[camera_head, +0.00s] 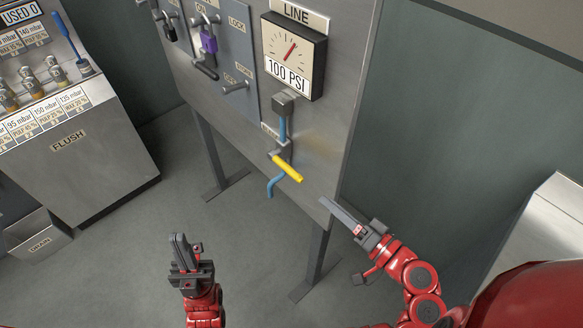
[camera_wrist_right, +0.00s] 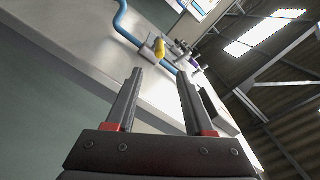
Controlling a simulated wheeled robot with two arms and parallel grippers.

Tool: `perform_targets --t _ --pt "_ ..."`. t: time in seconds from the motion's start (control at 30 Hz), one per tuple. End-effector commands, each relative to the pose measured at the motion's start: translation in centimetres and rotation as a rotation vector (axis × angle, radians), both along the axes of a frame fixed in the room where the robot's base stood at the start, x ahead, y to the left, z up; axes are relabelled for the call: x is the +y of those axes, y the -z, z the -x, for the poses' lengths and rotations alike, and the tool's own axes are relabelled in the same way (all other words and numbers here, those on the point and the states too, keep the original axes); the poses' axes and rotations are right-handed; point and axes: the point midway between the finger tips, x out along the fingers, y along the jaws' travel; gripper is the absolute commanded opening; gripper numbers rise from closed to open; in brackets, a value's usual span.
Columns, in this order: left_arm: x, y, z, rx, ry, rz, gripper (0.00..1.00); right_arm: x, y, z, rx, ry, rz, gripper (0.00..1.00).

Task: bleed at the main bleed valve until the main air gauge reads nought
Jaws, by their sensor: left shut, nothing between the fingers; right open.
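A gauge marked LINE (camera_head: 294,57) is on the upright grey panel, its red needle tilted up to the right and its readout showing 100 PSI. Below it a blue pipe (camera_head: 282,129) runs down to a valve with a yellow handle (camera_head: 287,168), which slants down to the right. The handle (camera_wrist_right: 159,47) also shows beyond the fingers in the right wrist view. My right gripper (camera_head: 324,202) is open and empty, to the lower right of the handle and apart from it. My left gripper (camera_head: 179,237) is shut and empty, low and left of the valve.
A purple padlock (camera_head: 208,40) hangs on a blue lock plate (camera_head: 230,50) left of the gauge. A steel FLUSH console (camera_head: 75,160) with several small valves stands at the left. A pale cabinet (camera_head: 545,235) stands at the right. The floor (camera_head: 130,250) before the panel is clear.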

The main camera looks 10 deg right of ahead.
Motion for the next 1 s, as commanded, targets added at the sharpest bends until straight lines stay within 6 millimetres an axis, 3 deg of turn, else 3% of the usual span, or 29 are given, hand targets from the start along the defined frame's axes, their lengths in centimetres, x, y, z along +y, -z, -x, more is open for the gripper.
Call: perform_targets --t 0.33,0.7,1.0 --pt "0.0 -1.0 0.0 0.0 0.0 0.0 0.0 3.4 -0.1 -3.9 0.002 -0.015 -0.001 0.53" --pt "0.0 -4.2 0.0 0.0 0.0 0.0 0.0 7.3 -0.3 -9.8 0.002 -0.005 -0.003 0.53" --pt "0.0 -4.5 0.0 0.0 0.0 0.0 0.0 8.2 0.1 -11.1 0.004 -0.002 -0.002 0.53"
